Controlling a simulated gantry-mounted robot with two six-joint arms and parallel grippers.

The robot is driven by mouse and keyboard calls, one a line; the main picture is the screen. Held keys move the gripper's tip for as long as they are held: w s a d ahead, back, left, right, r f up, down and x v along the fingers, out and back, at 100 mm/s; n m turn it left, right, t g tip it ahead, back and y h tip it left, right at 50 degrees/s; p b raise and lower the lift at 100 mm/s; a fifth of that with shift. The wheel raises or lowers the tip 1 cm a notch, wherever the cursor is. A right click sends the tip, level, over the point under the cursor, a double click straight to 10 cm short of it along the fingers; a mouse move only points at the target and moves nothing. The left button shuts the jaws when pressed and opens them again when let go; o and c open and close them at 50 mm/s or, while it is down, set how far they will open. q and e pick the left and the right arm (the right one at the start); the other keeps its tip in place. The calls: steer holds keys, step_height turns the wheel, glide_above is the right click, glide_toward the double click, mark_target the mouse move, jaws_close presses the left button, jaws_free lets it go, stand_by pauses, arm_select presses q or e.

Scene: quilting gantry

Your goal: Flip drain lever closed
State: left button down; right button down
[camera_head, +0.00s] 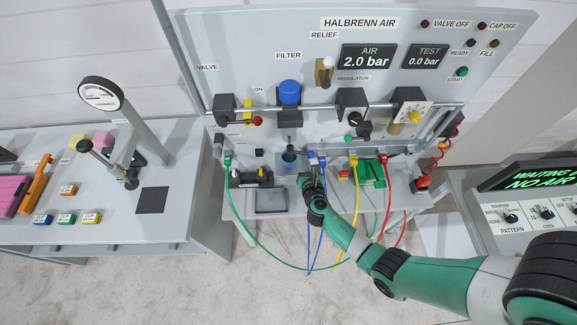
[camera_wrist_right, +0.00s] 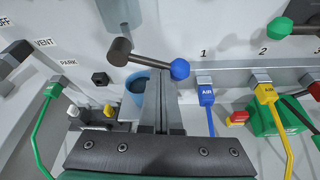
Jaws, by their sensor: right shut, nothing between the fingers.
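The drain lever (camera_wrist_right: 148,60) shows in the right wrist view as a dark hub and a thin grey rod ending in a blue ball knob (camera_wrist_right: 180,69). The rod runs sideways, sloping slightly down to the right. My right gripper (camera_wrist_right: 160,76) is shut and empty, its fingertips just below the rod and left of the knob; I cannot tell whether they touch. In the head view my right gripper (camera_head: 311,177) is low in front of the panel, below the blue filter (camera_head: 289,93). The lever is too small to read there. My left gripper is not in view.
A blue cup (camera_wrist_right: 135,92) stands behind my fingers. A blue hose connector (camera_wrist_right: 206,95) is close on the right, then a yellow one (camera_wrist_right: 266,93) and a green box (camera_wrist_right: 272,122). A green hose (camera_wrist_right: 42,125) hangs at left. Hoses loop below the bench.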

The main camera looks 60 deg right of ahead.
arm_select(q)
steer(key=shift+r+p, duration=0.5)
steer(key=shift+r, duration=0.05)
arm_select(e)
steer(key=shift+d+r+n+g, duration=0.1)
steer(key=shift+r+n+g, duration=0.2)
steer(key=shift+r+n, duration=0.1)
stand_by(0.5)
stand_by(1.1)
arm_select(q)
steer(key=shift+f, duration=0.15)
arm_select(e)
steer(key=shift+w+a+r, duration=0.1)
steer(key=shift+w+a, duration=0.4)
steer(key=shift+w, duration=0.1)
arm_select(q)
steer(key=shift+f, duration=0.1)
